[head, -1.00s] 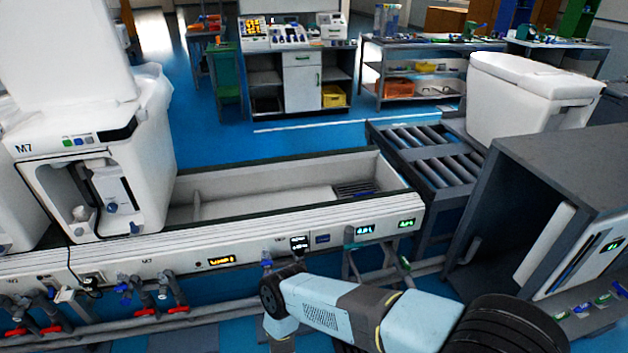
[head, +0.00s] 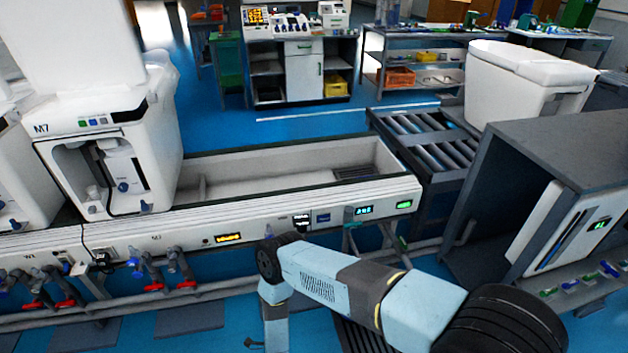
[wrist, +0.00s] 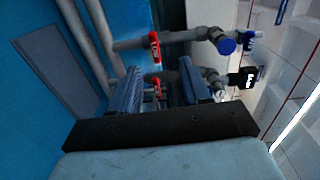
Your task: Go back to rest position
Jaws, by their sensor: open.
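My gripper (wrist: 158,82) shows in the wrist view with its two blue-grey fingers apart and nothing between them. Beyond the fingers are grey pipes with red-handled valves (wrist: 155,48) and a blue-ended valve (wrist: 226,45). I cannot tell whether any finger touches them. In the head view my pale blue arm reaches in from the lower right and bends down in front of the bench. Its end is cut off by the bottom edge of the picture, so the gripper's position there is unclear.
A white test bench (head: 275,222) crosses the middle, with unit M7 (head: 108,130) on it. Red-handled valves (head: 187,284) line its lower front. A roller conveyor (head: 432,140), a white toilet (head: 520,85) and a grey cabinet (head: 570,150) stand right.

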